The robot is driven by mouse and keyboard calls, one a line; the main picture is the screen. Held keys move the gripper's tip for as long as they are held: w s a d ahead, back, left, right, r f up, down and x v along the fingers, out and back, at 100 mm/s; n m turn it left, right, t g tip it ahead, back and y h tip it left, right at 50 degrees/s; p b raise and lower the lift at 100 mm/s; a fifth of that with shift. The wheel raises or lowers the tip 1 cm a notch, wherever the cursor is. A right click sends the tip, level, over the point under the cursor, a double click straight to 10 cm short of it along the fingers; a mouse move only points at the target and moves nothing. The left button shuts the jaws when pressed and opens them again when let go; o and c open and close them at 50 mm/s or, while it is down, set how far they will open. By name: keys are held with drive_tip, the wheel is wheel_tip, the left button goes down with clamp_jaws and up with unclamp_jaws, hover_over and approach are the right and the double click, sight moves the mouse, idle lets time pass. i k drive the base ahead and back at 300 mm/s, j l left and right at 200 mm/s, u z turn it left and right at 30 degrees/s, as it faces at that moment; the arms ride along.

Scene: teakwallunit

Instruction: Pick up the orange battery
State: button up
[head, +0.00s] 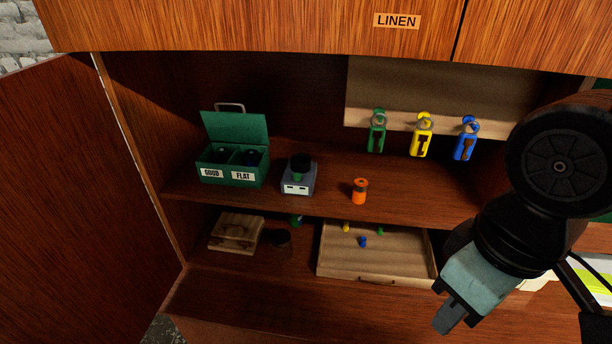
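The orange battery (360,191) stands upright on the upper shelf, a little right of the middle. It is a short orange cylinder with a darker band around it. My gripper (449,318) is at the lower right, in front of the cabinet and well apart from the battery. Its fingers point down and left, and they look close together. I cannot tell whether they are open or shut, and I see nothing held between them.
A grey device (299,184) with a dark cup stands left of the battery. A green box (233,174) labelled GOOD and FLAT is further left.

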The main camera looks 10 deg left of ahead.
sight(361, 186)
drive_tip(key=k+j+u, duration=0.2)
drive_tip(key=j+u, duration=0.15)
drive_tip(key=k+j+u, duration=0.15)
drive_tip(key=j+u, duration=0.5)
drive_tip(key=k+j, duration=0.05)
drive_tip(key=j, duration=0.05)
